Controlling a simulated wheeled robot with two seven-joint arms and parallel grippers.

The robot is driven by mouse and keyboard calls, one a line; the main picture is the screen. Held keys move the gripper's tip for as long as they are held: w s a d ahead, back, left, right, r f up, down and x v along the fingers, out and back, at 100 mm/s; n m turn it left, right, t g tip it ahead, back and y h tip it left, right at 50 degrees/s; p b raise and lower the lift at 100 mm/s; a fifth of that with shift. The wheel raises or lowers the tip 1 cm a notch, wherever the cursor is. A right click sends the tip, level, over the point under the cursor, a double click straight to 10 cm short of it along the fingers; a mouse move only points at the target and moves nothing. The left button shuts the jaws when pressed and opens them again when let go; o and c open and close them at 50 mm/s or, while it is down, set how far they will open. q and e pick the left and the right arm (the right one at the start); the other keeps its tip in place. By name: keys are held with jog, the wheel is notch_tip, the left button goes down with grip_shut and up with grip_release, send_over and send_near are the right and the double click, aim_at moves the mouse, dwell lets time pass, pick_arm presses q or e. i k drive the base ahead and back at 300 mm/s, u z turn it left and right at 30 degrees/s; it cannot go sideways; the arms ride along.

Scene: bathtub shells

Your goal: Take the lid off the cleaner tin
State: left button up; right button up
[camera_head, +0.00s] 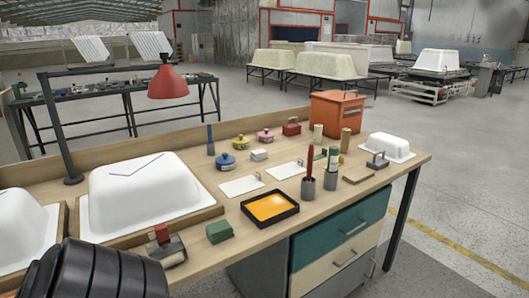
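Several small lidded containers stand at the back middle of the workbench: a blue one (226,161), a yellow one (241,142), a pink one (265,135) and a red one (291,127). They are small in view and I cannot read any label, so I cannot tell which is the cleaner tin. Their tops appear to be on. Neither gripper shows. A black ribbed part, probably of my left arm, fills the lower left corner, well apart from the containers.
On the workbench (215,262) stand white tub shells (140,192), a red lamp (168,82), an orange box (337,113), a black tray (269,208) with yellow-orange contents, cups with tools (308,188), white cards (241,185) and a green block (219,231). Bare wood shows at the front.

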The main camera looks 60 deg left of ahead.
aim_at(226, 159)
jog(key=i, duration=2.1)
jog(key=u, duration=3.9)
